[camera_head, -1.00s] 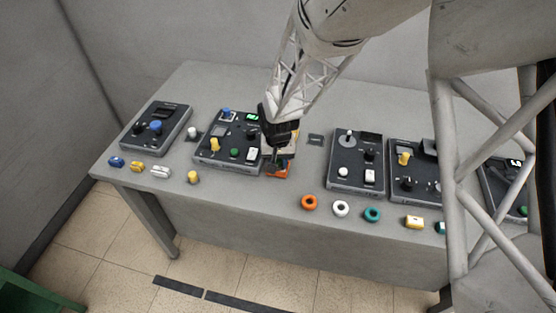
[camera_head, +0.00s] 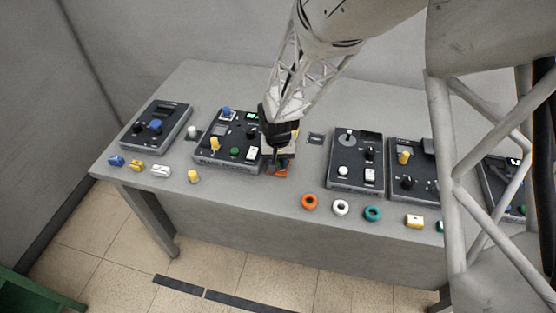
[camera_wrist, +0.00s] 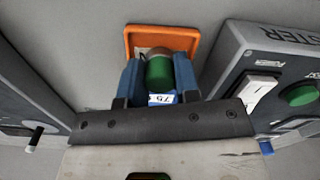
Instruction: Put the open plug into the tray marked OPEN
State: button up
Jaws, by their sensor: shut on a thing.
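My gripper (camera_wrist: 158,65) is shut on a plug (camera_wrist: 158,74), which has a green body and a brownish end. A white tag with dark print shows on a blue part close to it. In the wrist view the plug lies in front of the open inside of an orange tray (camera_wrist: 130,42). I cannot tell whether it is inside the tray or just above it. In the head view the orange tray (camera_head: 284,172) shows small below my gripper (camera_head: 276,163), which hides the plug. No OPEN marking is readable.
Dark control boxes stand close by, left (camera_head: 212,160) and right (camera_head: 342,181) of the tray. Orange, white and teal rings (camera_head: 371,214) lie near the front edge. Small blue, yellow and silver pieces (camera_head: 160,171) lie at the left. Bare table lies between tray and rings.

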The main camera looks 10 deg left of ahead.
jog(key=o, duration=1.5)
jog(key=shift+c, duration=0.2)
jog(key=shift+r, duration=0.15)
jog(key=shift+r, duration=3.35)
